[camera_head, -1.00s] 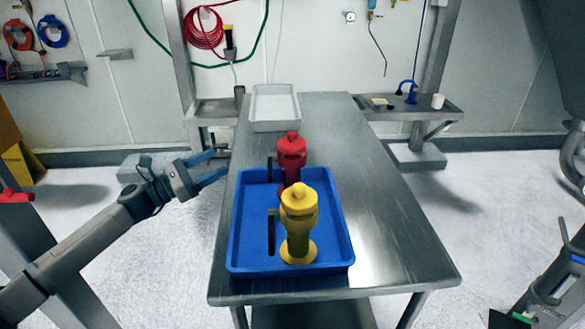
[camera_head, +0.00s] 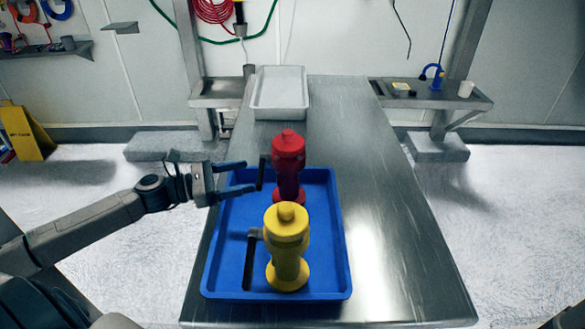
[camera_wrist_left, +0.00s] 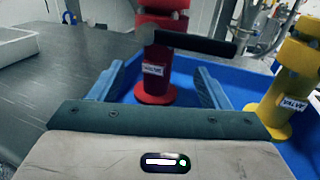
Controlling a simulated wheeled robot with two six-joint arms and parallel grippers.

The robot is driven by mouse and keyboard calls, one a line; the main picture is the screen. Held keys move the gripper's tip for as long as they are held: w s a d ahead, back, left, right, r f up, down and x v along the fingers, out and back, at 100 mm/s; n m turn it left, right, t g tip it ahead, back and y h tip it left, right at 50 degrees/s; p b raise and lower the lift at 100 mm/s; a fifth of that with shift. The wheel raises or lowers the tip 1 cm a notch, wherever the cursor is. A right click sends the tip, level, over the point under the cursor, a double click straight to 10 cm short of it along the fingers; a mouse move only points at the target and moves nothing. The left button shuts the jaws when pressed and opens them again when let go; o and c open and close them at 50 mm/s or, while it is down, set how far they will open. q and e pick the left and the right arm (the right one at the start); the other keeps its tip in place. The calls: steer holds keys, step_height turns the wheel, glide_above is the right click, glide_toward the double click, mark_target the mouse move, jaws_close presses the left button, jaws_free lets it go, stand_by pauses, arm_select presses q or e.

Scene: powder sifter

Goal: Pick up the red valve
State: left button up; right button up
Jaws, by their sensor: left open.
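The red valve (camera_head: 288,165) stands upright toward the back of the blue tray (camera_head: 225,240). It has a dark handle on its left side. My left gripper (camera_head: 250,178) is open just left of it, with its fingers pointing toward it and apart from its body. In the left wrist view the red valve (camera_wrist_left: 155,82) stands ahead between the two blue fingertips (camera_wrist_left: 160,75), and its dark handle reaches across to the right. A label is on its lower body. My right gripper is not in view.
A yellow valve (camera_head: 287,245) with a dark handle stands upright in front of the red one in the same tray; it also shows in the left wrist view (camera_wrist_left: 290,85). A white tray (camera_head: 280,112) lies at the table's back. The metal table (camera_head: 390,220) is clear on the right.

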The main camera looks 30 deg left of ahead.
mark_target(287, 173)
arm_select(q)
steer(key=shift+f+p+x, duration=0.15)
steer(key=shift+f+x, duration=0.05)
steer(key=shift+x, duration=1.45)
steer(key=shift+f+p+x, duration=0.1)
steer(key=shift+f+x, duration=0.05)
steer(key=shift+x, duration=1.5)
steer(key=shift+f+p+x, duration=0.15)
steer(key=shift+f+x, duration=0.05)
steer(key=shift+x, duration=1.45)
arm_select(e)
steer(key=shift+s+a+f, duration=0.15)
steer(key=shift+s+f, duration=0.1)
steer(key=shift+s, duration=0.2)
arm_select(q)
jaws_close()
